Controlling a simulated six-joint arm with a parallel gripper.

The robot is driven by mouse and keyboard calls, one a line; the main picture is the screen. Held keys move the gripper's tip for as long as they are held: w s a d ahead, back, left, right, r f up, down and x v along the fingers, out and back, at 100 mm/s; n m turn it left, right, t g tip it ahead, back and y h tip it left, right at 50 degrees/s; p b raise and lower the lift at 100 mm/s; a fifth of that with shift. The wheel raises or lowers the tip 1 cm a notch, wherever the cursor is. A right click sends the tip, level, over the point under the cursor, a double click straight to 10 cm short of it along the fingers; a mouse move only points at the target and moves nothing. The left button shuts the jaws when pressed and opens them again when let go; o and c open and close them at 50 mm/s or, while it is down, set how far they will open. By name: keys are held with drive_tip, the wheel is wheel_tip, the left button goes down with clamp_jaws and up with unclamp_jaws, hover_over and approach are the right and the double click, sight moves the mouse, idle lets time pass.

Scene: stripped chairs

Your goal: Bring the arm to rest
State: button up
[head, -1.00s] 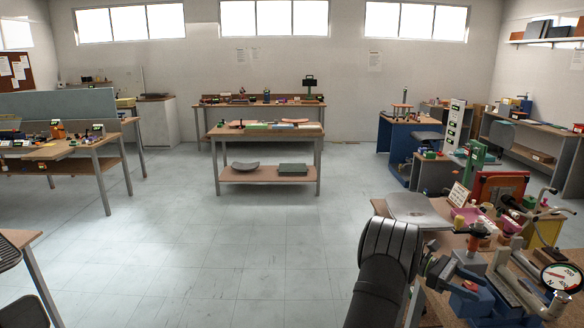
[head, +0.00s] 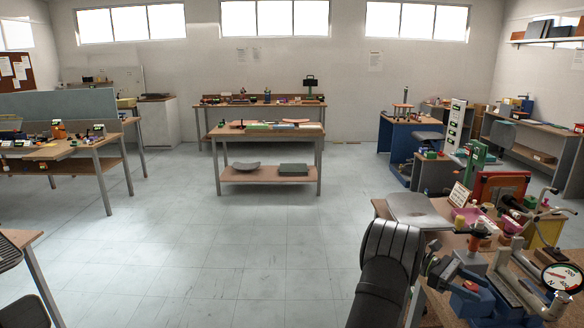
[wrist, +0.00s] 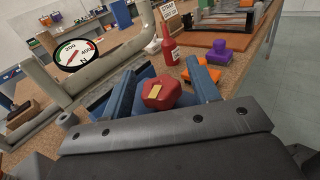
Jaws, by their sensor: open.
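My gripper (wrist: 160,65) is open, its two blue fingers spread apart in the wrist view. Blue material lies behind the block, and I cannot tell how the two join. In the head view my dark arm reaches up from the bottom edge at the right, beside the cluttered bench (head: 436,312). My gripper is small there, among the bench objects, and hard to make out.
A grey chair seat (head: 411,208) lies behind my arm. The floor (head: 260,245) to the left is clear.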

drive_tip(key=n+t+h, duration=0.2)
drive_tip(key=t, duration=0.1)
drive_tip(key=n+t+h, duration=0.2)
drive_tip(key=n+t, duration=0.1)
drive_tip(key=t, duration=0.1)
drive_tip(key=shift+w+h, duration=0.1)
drive_tip(key=shift+h, duration=0.3)
drive_tip(key=w+a+n, duration=0.1)
drive_tip(key=w+a, duration=0.2)
drive_tip(key=a, duration=0.5)
drive_tip(key=w+a, duration=0.3)
drive_tip(key=a, duration=0.6)
drive_tip(key=s+d+r+m+g+y, duration=0.2)
drive_tip(key=s+d+r+g, duration=0.1)
drive_tip(key=d, duration=0.4)
drive_tip(key=s+d+r+m+g+y, duration=0.2)
drive_tip(key=s+d+r, duration=0.3)
drive_tip(key=s+d, duration=0.3)
drive_tip(key=shift+s+m+g, duration=0.25)
drive_tip(key=shift+m+g, duration=0.45)
